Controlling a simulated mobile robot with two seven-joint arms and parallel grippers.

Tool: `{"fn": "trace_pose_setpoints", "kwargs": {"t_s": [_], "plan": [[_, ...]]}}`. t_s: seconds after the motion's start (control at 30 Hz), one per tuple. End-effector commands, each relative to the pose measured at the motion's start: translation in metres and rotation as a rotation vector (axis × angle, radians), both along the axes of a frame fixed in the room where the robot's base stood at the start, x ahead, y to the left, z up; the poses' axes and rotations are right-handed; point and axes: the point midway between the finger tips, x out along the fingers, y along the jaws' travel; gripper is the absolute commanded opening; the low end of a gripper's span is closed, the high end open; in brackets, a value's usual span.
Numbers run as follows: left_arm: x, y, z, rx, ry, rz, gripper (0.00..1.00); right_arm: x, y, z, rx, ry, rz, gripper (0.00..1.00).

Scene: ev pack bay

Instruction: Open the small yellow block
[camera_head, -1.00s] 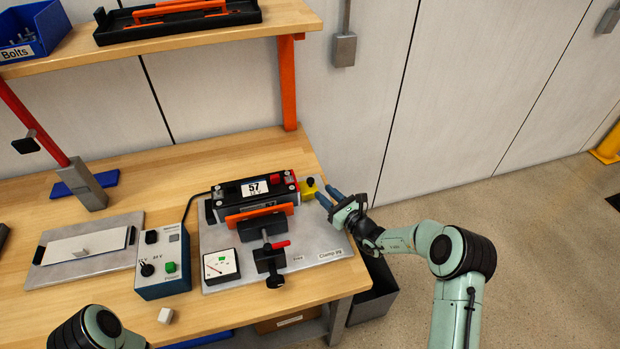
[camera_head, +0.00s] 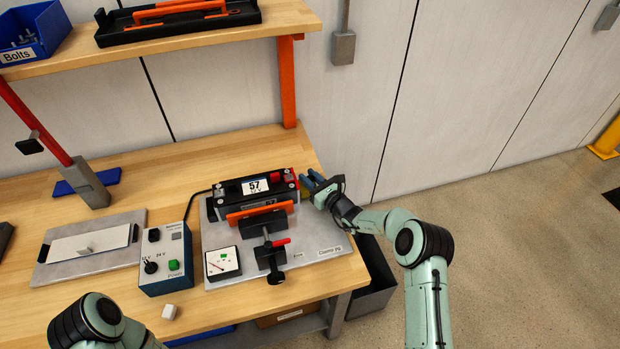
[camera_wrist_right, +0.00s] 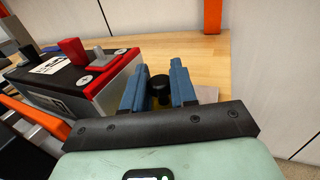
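The small yellow block (camera_head: 304,191) sits at the right end of the metal clamp plate, beside the battery module (camera_head: 245,187). My right gripper largely hides it in the head view. In the right wrist view its black knob (camera_wrist_right: 159,87) stands between my two blue fingers, with a sliver of yellow below. My right gripper (camera_head: 313,180) is at the block with its fingers apart, one on each side of the knob. I cannot tell whether they touch it. My left gripper is out of view; only part of my left arm shows.
A black clamp with a red handle (camera_head: 270,257) stands in front of the module. A gauge (camera_head: 222,263) and a power box (camera_head: 166,260) are to its left. The wall panel is close behind the bench's right end. A dark bin (camera_head: 368,280) stands below that end.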

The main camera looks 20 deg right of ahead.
Motion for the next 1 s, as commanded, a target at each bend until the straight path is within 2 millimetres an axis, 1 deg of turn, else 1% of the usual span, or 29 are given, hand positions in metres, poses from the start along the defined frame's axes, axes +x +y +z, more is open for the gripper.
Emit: {"fn": "trace_pose_setpoints", "kwargs": {"t_s": [0.1,0.3,0.37,0.63,0.67,0.7,1.0], "plan": [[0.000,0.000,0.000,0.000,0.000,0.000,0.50,0.000,-0.002,0.000,0.000,-0.001,-0.001,0.00],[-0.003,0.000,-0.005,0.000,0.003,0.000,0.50,0.001,-0.031,0.000,0.001,-0.003,-0.004,0.00],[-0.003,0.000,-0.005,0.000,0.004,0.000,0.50,0.001,-0.036,0.001,-0.001,-0.004,-0.002,0.00],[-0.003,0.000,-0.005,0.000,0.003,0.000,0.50,0.002,-0.037,0.002,0.001,-0.003,-0.001,0.00],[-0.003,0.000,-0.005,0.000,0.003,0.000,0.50,0.002,-0.037,0.002,0.000,-0.003,-0.001,0.30],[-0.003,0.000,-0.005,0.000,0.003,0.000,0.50,0.002,-0.037,0.002,0.000,-0.003,-0.001,0.33],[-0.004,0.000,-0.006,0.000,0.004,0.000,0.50,0.000,-0.037,0.001,0.000,-0.001,-0.001,0.33]]}}
